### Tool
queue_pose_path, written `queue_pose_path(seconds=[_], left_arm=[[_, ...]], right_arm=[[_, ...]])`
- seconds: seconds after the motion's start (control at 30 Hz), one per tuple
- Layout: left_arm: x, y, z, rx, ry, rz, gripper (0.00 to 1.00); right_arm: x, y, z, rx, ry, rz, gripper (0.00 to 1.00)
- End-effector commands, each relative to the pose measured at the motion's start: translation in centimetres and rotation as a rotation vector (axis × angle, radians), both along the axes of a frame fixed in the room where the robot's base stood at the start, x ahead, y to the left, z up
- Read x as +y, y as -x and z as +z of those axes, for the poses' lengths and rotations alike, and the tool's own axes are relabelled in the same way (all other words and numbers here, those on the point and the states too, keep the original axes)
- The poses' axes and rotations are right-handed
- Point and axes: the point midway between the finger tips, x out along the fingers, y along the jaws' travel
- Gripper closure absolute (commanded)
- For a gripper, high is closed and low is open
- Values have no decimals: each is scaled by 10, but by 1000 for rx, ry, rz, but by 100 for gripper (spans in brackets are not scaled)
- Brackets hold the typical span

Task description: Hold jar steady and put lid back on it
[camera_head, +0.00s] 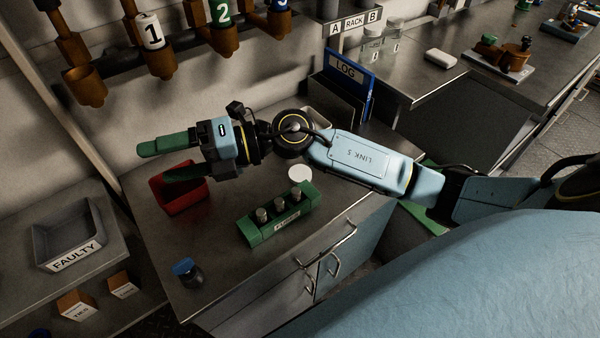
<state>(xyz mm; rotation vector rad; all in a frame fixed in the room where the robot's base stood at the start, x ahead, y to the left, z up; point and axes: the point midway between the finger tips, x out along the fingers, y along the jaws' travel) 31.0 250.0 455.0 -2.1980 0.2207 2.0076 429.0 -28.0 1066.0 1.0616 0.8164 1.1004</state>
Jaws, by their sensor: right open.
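A small dark jar (194,279) with a blue top (183,266) stands near the front left corner of the grey worktop. I cannot tell whether the blue part is a lid seated on it. A flat white disc (299,173) lies farther back, behind the green block; I cannot tell whether it is a lid. My right gripper (164,160) reaches in from the right and points left, above the worktop's back left part. Its green fingers are apart with nothing between them. It is well behind the jar and apart from it. My left gripper is out of view.
A red bin (172,203) sits below my right gripper. A green block (252,232) holding 3 grey cylinders stands mid-worktop. A blue LOG binder (349,72) stands at the back. A grey FAULTY tray (46,234) is on the left shelf. Clear jars (372,46) stand near the rack sign.

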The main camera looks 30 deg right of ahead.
Motion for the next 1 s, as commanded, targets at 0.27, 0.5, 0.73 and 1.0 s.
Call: queue_pose_path(seconds=[0.27,0.5,0.73,1.0], left_arm=[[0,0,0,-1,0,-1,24],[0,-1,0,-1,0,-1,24],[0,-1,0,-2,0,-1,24],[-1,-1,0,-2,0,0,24]], right_arm=[[-106,-24,-99,-21,893,239,20],[-232,-43,-106,156,1415,225,20],[-269,-44,-99,231,1550,204,20],[-268,-43,-99,230,1547,206,20]])
